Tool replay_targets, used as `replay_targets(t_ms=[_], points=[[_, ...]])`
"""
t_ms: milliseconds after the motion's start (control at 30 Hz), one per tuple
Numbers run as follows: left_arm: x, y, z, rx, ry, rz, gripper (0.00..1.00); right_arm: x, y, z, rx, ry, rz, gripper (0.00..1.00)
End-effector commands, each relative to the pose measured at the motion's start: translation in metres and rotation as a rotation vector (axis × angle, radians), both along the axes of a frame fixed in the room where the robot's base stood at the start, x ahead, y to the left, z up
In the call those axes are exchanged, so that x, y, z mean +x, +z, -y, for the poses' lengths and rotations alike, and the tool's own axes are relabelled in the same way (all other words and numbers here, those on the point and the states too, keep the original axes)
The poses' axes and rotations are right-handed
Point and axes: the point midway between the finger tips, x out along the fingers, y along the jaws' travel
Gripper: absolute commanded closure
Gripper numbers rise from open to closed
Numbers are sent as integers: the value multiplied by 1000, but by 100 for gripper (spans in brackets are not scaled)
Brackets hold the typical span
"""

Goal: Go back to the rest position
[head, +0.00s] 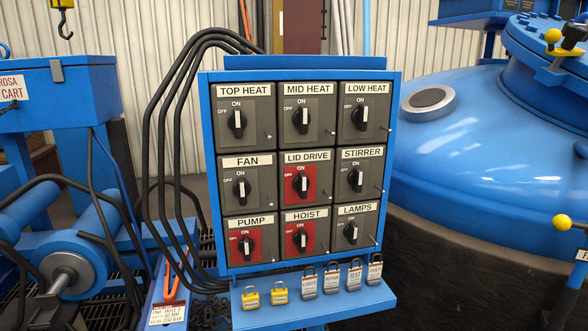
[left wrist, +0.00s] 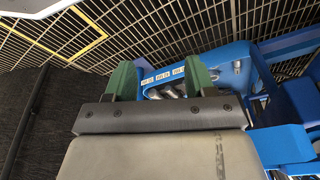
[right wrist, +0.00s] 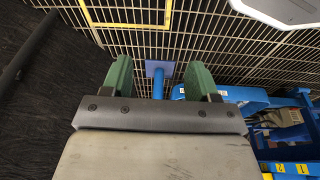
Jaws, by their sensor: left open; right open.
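No gripper shows in the head view. In the left wrist view my left gripper (left wrist: 157,80) has its two green fingers apart with nothing between them; it points toward the metal grating, and blue parts lie beyond it. In the right wrist view my right gripper (right wrist: 162,80) also has its green fingers apart and empty, over the grating, with a blue post beyond. The switch panel (head: 391,135) stands in the middle of the head view. It carries rows of labelled rotary switches; the pump, lid drive and hoist plates are red.
A ledge (head: 300,315) under the panel holds several padlocks (head: 310,284). A big blue furnace vessel (head: 470,150) fills the right. A blue cart (head: 85,95) and cables stand on the left. Floor grating (right wrist: 215,50) shows below both grippers.

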Motion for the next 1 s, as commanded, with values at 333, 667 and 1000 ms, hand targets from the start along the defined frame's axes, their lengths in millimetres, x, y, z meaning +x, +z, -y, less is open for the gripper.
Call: replay_targets(t_ms=[333,667,1000], points=[[-32,-51,-4,6,-9,-52,46,-28,-22,4,-5,7,-42,40],[-122,-72,-19,14,-23,-119,46,-117,-44,19,-14,21,-108,40],[-185,-73,-32,20,-33,-147,46,-181,-45,32,-19,31,-136,40]])
